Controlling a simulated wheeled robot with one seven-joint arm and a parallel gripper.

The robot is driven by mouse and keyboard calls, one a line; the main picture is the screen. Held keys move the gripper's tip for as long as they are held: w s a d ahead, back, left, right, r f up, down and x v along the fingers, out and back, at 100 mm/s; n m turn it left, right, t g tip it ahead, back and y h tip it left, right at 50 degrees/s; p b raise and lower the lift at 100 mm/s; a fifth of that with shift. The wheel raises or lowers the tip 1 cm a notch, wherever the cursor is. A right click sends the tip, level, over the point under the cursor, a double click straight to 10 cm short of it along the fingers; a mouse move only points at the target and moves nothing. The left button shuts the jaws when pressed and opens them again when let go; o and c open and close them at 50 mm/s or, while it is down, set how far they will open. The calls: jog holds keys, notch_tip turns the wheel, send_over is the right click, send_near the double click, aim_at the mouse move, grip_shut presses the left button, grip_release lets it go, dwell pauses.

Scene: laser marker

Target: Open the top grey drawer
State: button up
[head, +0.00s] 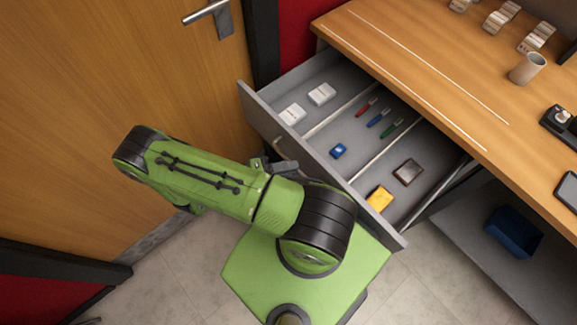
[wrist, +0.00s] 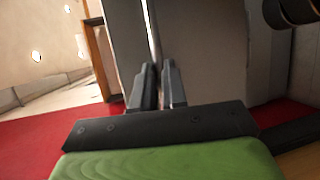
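The top grey drawer (head: 262,118) stands pulled far out from under the wooden desktop in the head view, with its inside in plain sight. Its handle (head: 284,150) is on the front panel, partly hidden by my arm. My gripper (head: 268,163) is at that handle, in front of the drawer's face. In the wrist view the two fingers of my gripper (wrist: 158,88) lie close on both sides of the thin handle bar (wrist: 152,35), with the grey drawer front (wrist: 195,45) behind. The fingers appear closed on the bar.
The drawer holds white boxes (head: 322,94), pens (head: 378,117), a blue item (head: 338,150), a yellow item (head: 380,198) and a brown item (head: 408,172). A blue bin (head: 514,231) sits lower right. A wooden door (head: 100,80) stands left. A cup (head: 527,68) is on the desktop (head: 420,50).

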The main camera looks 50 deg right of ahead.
jog(key=o, duration=0.5)
jog(key=shift+c, duration=0.2)
jog(key=v, duration=1.5)
jog(key=shift+w+a, duration=0.25)
jog(key=shift+a, duration=0.05)
